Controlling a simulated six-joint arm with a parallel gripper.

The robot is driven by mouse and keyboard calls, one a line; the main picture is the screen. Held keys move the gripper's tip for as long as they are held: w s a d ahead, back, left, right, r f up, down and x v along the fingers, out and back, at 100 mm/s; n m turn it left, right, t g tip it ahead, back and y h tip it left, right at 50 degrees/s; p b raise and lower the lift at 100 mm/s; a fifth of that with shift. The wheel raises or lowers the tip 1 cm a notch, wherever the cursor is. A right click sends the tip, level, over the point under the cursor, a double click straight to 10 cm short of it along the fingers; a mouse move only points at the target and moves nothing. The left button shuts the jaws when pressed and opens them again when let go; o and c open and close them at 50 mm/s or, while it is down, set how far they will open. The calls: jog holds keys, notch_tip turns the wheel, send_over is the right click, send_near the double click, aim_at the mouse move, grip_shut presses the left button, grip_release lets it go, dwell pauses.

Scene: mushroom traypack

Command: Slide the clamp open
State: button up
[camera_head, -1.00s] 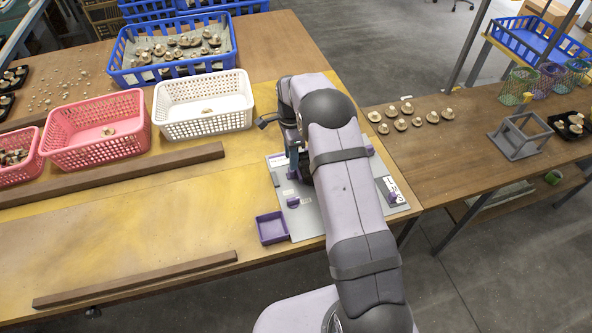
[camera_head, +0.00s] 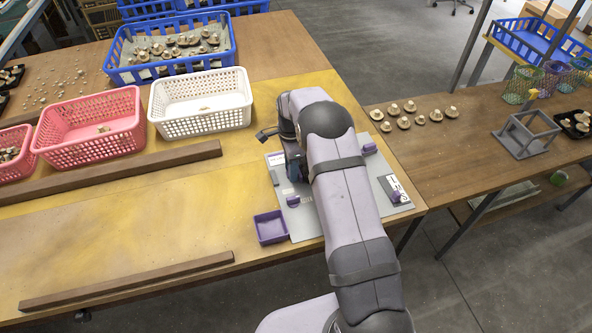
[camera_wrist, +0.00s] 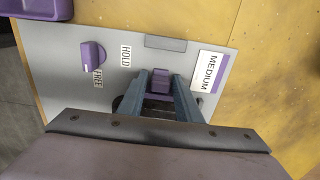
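The grey panel (camera_head: 311,223) lies on the table under my arm. In the wrist view a purple block (camera_wrist: 160,81) sits on it, between the two blue-grey fingers of my gripper (camera_wrist: 161,84). The fingers stand apart, one on each side of the block, with little or no gap visible; contact is unclear. The foot of the block is partly hidden. A purple knob (camera_wrist: 93,56) is left of it, by the labels HOLD (camera_wrist: 126,56) and FREE (camera_wrist: 98,79). A white MEDIUM label (camera_wrist: 209,71) is to the right. My arm hides much of the panel in the head view.
A purple tray (camera_head: 271,228) adjoins the panel's left front. White (camera_head: 201,125) and pink (camera_head: 92,148) baskets stand behind left, with a blue crate (camera_head: 172,74) beyond. Wooden bars (camera_head: 125,171) lie on the table. Several mushrooms (camera_head: 420,119) and a grey frame (camera_head: 527,150) are at right.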

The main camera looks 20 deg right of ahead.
jog(key=c, duration=0.6)
jog(key=shift+a, duration=1.3)
jog(key=o, duration=0.8)
jog(key=shift+r, duration=0.15)
